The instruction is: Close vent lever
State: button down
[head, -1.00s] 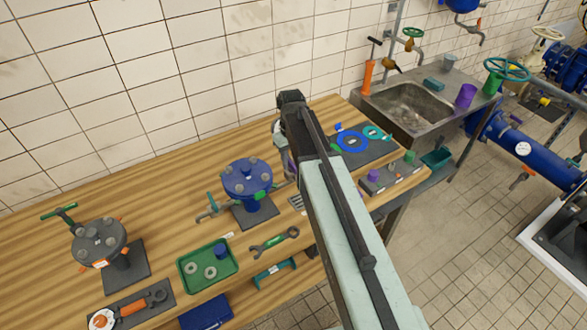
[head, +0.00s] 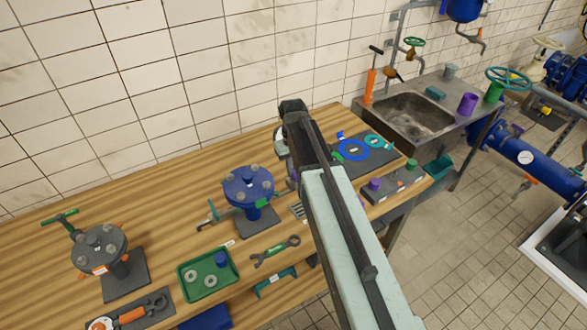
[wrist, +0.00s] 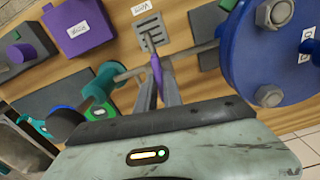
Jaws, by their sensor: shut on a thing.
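In the wrist view my gripper (wrist: 157,88) is shut on a slim purple lever (wrist: 157,74), which stands between its two fingers. The lever meets a thin grey rod that runs from the blue flanged fitting (wrist: 245,45) to a teal handle piece (wrist: 103,84). In the head view the blue flanged fitting (head: 248,187) stands on the bench, left of my arm. My arm covers the gripper and most of the lever there.
A grey slotted plate (wrist: 150,30) lies beyond the lever. A purple block (wrist: 80,27) is at its upper left. A green tray (head: 207,273) and a wrench (head: 275,251) lie near the bench front. A sink (head: 407,117) is at the right.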

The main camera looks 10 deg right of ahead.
jog(key=m, duration=1.3)
jog(key=shift+w+m, duration=0.1)
jog(key=shift+m, duration=1.7)
jog(key=c, duration=1.5)
grip_release()
